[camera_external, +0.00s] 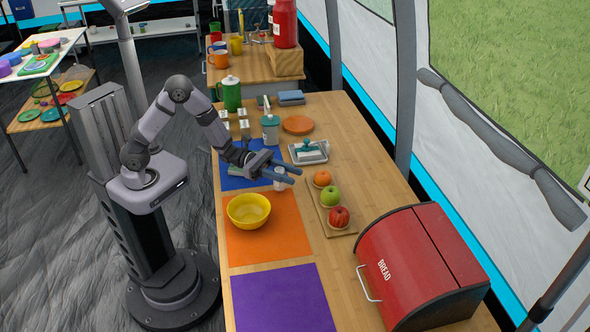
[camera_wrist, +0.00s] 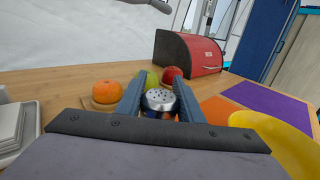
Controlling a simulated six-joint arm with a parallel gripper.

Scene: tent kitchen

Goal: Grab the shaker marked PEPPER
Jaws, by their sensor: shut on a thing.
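A small shaker (camera_external: 280,180) with a pale body stands between the fingers of my gripper (camera_external: 290,175), near the border of the blue and orange mats. In the wrist view its silver, holed cap (camera_wrist: 159,98) sits between the two blue fingers of my gripper (camera_wrist: 156,90). The gripper is shut on the shaker. Most of the shaker's body is hidden by the fingers and the gripper, and no marking on it can be read. It looks upright. I cannot tell whether its base touches the table.
A yellow bowl (camera_external: 248,211) stands on the orange mat (camera_external: 284,243). A board (camera_external: 319,208) with an orange and apples lies to the right. A butter dish (camera_external: 309,152) and a lidded jar (camera_external: 270,131) stand behind. The purple mat (camera_external: 282,300) is clear; the red bread box (camera_external: 420,268) is near the front.

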